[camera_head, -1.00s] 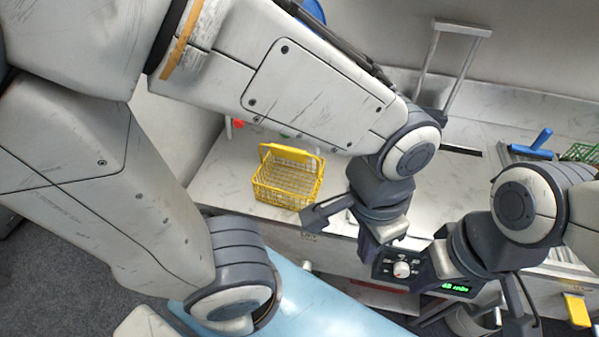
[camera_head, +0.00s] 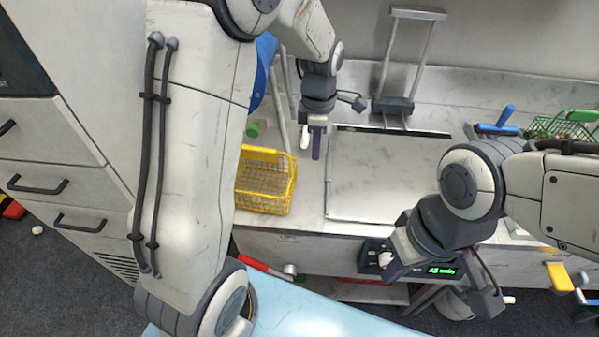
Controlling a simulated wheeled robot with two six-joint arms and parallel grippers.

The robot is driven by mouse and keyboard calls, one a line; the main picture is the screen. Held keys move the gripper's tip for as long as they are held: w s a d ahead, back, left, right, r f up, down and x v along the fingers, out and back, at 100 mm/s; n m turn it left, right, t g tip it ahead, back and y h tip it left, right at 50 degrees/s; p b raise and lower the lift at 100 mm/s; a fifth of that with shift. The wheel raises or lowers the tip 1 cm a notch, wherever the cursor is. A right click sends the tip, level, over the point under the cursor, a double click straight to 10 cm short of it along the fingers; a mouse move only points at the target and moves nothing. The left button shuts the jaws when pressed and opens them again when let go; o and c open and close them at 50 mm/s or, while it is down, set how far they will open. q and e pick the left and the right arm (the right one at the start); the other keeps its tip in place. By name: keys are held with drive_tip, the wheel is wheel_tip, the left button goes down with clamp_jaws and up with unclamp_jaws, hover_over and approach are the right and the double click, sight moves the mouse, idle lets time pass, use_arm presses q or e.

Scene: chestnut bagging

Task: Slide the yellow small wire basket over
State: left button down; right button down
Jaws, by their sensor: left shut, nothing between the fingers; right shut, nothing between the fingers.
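The yellow small wire basket (camera_head: 266,182) stands upright on the metal counter, left of the middle. Its left edge is partly hidden behind my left arm. My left gripper (camera_head: 313,150) is shut and empty, just beyond and to the right of the basket, above the counter and apart from the basket as far as I can tell. My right gripper (camera_head: 385,268) is shut and empty, in front of the counter's front face near a control panel with a green display.
A flat metal plate (camera_head: 380,180) lies on the counter right of the basket, with a metal frame (camera_head: 405,70) behind it. A green wire basket (camera_head: 560,126) and a blue-handled tool (camera_head: 500,122) are at the right. A green object (camera_head: 255,129) is behind the yellow basket.

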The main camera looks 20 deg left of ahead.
use_arm(q)
wheel_tip(320, 180, down, 8)
drive_tip(key=shift+s+f+p, duration=0.1)
drive_tip(key=shift+f+p, duration=0.15)
drive_tip(key=shift+p, duration=0.25)
drive_tip(key=a, duration=0.1)
drive_tip(key=s+a+p, duration=0.1)
drive_tip(key=a, duration=0.1)
drive_tip(key=shift+f, duration=0.2)
drive_tip(key=shift+a+f, duration=0.1)
drive_tip(key=shift+a, duration=0.3)
use_arm(e)
wheel_tip(320, 180, up, 2)
drive_tip(key=shift+r, duration=0.2)
drive_tip(key=shift+a, duration=0.1)
